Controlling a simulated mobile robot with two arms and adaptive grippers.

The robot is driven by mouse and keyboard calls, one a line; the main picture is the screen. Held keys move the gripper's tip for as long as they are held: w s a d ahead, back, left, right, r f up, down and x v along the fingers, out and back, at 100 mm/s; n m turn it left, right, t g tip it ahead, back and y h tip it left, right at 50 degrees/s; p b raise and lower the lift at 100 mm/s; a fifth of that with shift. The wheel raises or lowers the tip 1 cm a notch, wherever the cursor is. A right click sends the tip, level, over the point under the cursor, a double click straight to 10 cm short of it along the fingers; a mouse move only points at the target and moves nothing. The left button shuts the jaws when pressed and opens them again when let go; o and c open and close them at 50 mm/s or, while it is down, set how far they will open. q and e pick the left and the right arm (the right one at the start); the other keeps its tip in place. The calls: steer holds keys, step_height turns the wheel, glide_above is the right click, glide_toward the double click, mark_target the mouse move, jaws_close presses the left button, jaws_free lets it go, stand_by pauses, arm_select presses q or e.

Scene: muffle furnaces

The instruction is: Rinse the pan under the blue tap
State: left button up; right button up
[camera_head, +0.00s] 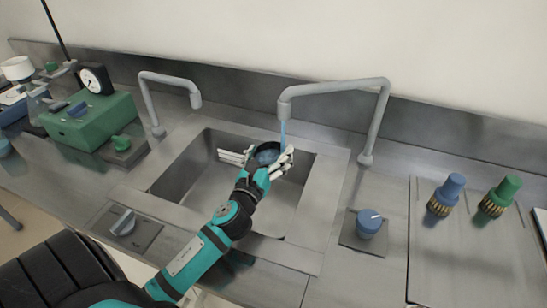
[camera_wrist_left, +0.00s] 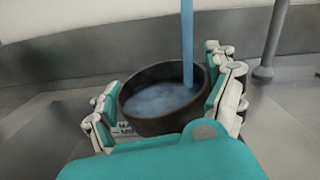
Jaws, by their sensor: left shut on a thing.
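My left gripper (camera_head: 258,160) is shut on a dark round pan (camera_head: 267,147), holding it over the sink (camera_head: 190,187) below the right-hand tap (camera_head: 340,90). A blue stream of water (camera_head: 283,133) runs from this tap's spout into the pan. In the left wrist view, the pan (camera_wrist_left: 160,118) sits between the fingers of the gripper (camera_wrist_left: 168,105), and bluish water (camera_wrist_left: 160,98) lies inside it. The blue knob (camera_head: 370,222) with a white mark is on the counter right of the sink. My right gripper is not in view.
A second tap (camera_head: 170,80) with no stream stands behind the sink's left side; a grey knob (camera_head: 123,222) is at the front left. A green device with a gauge (camera_head: 90,120) stands on the left. A blue valve (camera_head: 446,195) and a green valve (camera_head: 499,197) are at the right.

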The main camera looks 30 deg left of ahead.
arm_select(q)
steer(key=shift+s+a, duration=0.1)
stand_by(0.3)
steer(key=shift+w+d, duration=0.35)
steer(key=shift+d, duration=0.05)
steer(key=shift+s+a, duration=0.1)
steer(key=shift+s+a+p, duration=0.25)
steer(key=shift+a+p, duration=0.05)
steer(key=shift+w+d, duration=0.1)
steer(key=shift+w+d, duration=0.25)
steer(key=shift+d, duration=0.05)
stand_by(0.3)
steer(key=shift+a, duration=0.1)
steer(key=s+a, duration=0.7)
steer(key=shift+s+a, duration=0.3)
steer(key=shift+a, duration=0.1)
stand_by(1.0)
